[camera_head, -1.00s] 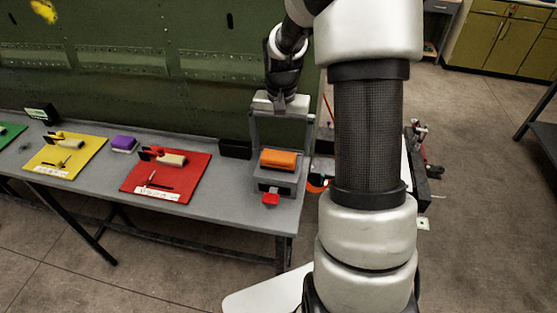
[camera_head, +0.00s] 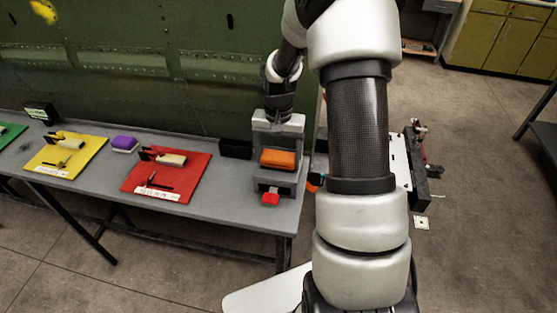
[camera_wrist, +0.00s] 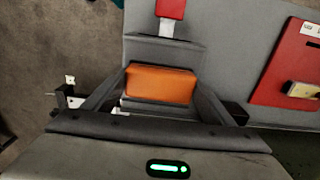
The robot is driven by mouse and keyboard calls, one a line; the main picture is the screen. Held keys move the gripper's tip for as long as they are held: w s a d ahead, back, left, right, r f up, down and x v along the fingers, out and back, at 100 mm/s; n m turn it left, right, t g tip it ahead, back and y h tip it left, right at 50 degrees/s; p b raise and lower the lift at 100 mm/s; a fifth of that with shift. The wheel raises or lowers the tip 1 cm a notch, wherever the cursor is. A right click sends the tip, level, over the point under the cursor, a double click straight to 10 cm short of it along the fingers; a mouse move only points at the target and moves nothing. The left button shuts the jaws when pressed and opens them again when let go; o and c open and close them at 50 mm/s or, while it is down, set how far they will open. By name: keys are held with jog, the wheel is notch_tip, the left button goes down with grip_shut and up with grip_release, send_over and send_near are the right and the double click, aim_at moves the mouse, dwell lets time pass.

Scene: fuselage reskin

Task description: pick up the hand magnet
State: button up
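An orange block (camera_head: 278,159), the likeliest hand magnet, sits on a grey stand (camera_head: 274,187) at the right end of the bench. It also shows in the wrist view (camera_wrist: 160,85), lying crosswise. My gripper (camera_head: 278,146) is directly above, pointing down, with its two grey fingers spread on either side of the block. In the wrist view my gripper (camera_wrist: 163,75) reaches past the block's left and right ends. The fingers look open; whether they touch the block cannot be told. The block's underside is hidden.
A red tab (camera_head: 270,199) sticks out from the stand's front. A black bin (camera_head: 235,149) stands close on the left. A green panel wall (camera_head: 150,70) rises behind.

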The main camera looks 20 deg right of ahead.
aim_at(279, 155)
jog(key=c, duration=0.5)
jog(key=shift+o, duration=0.2)
jog(key=shift+r, duration=0.1)
notch_tip(279, 155, up, 10)
jog(key=o, duration=0.6)
jog(key=shift+c, duration=1.3)
